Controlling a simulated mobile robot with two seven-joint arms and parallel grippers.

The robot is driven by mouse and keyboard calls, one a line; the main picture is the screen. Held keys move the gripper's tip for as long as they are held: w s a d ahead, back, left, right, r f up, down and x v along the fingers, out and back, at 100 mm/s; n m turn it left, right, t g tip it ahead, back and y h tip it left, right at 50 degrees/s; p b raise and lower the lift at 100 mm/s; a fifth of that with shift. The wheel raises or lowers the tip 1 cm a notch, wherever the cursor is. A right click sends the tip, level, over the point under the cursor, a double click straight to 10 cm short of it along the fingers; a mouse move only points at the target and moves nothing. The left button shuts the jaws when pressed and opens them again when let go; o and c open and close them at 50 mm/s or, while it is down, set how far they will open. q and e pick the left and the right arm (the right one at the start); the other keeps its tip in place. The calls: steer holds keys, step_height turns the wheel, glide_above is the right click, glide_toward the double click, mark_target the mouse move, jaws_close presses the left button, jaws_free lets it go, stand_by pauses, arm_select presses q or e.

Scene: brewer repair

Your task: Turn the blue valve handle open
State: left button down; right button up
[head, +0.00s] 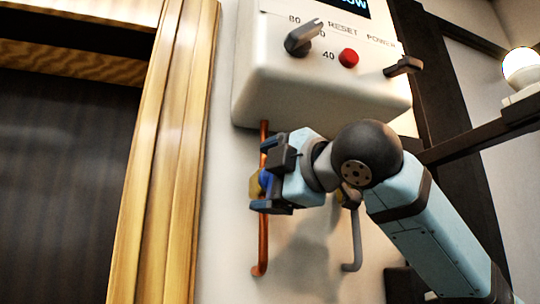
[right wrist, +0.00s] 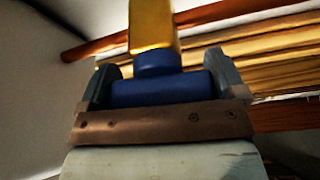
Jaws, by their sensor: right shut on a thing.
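The blue valve handle (head: 265,179) sits on a brass valve body (head: 256,186) on a vertical copper pipe (head: 263,236) under the white brewer box. My right gripper (head: 266,180) is shut on the handle, one finger above it and one below. In the right wrist view the blue handle (right wrist: 162,87) lies crosswise between both fingers, with the yellow valve body (right wrist: 153,25) beyond it. The gripper hides part of the valve in the head view. My left gripper is not in view.
The white box (head: 330,90) above carries a grey knob (head: 303,38), a red button (head: 348,58) and a power switch (head: 402,66). A grey pipe (head: 355,240) with a valve is partly behind my right arm. A wooden frame (head: 165,170) stands left.

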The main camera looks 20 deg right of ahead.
steer(key=shift+n+g+p, duration=0.3)
steer(key=shift+n+p, duration=0.55)
steer(key=shift+n, duration=0.05)
steer(key=o, duration=0.6)
steer(key=shift+o, duration=0.2)
steer(key=b+v, duration=0.3)
steer(key=v, duration=1)
steer(key=shift+s, duration=0.4)
steer(key=shift+d, duration=0.1)
